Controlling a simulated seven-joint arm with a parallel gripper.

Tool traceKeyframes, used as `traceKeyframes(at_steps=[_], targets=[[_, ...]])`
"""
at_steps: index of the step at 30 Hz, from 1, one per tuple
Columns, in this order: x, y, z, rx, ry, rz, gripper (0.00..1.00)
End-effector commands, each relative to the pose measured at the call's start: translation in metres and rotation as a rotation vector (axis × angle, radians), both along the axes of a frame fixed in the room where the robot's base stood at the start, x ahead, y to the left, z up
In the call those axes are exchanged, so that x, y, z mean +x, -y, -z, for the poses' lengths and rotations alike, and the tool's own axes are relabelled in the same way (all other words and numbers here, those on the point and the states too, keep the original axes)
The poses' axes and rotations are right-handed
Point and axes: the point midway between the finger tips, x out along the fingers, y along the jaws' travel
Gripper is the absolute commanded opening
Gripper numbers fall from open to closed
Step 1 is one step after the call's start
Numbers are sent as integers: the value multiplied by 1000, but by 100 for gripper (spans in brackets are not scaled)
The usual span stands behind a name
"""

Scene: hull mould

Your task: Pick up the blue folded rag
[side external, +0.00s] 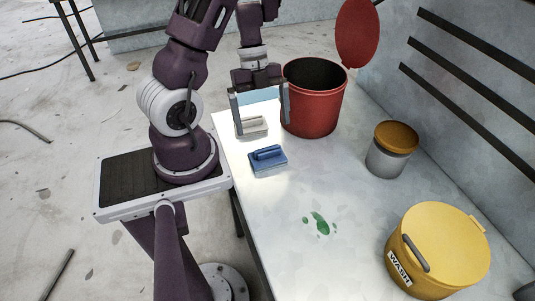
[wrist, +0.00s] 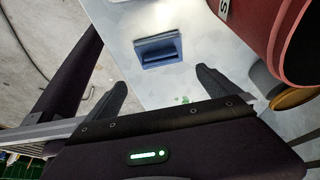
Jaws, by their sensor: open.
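A flat, light-blue piece (side external: 258,95), which looks like the folded rag, lies at the far end of the white table in the side view. My gripper partly covers it, so its full outline is hidden. I cannot make it out in the wrist view. My gripper (side external: 262,124) is open and empty, its fingers pointing down above the far part of the table. In the side view the light-blue piece shows between and behind the fingers. Both fingers also show, spread apart, in the wrist view (wrist: 162,82).
A blue block with a handle (side external: 268,163) and a pale one (side external: 252,133) lie near the table's left edge. The blue block shows in the wrist view (wrist: 158,57). An open red bucket (side external: 313,110), grey jar (side external: 387,160), yellow WASH bucket (side external: 440,265) and green spill (side external: 321,224) are rightward.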

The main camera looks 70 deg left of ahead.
Motion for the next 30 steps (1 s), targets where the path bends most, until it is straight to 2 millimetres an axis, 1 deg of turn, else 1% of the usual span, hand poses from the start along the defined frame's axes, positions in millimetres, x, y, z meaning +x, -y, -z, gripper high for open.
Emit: traceKeyframes(at_steps=[1,3,8,15,18,23,24,26,30], targets=[[-1,0,14,-3,-5,-3,100],[0,0,26,-1,-1,-2,100],[1,7,46,-2,0,1,100],[3,23,86,-2,2,1,100],[3,26,93,1,4,3,100],[4,26,94,3,6,3,100],[4,26,94,3,6,3,98],[4,26,93,3,6,3,86],[4,26,93,3,6,3,59]])
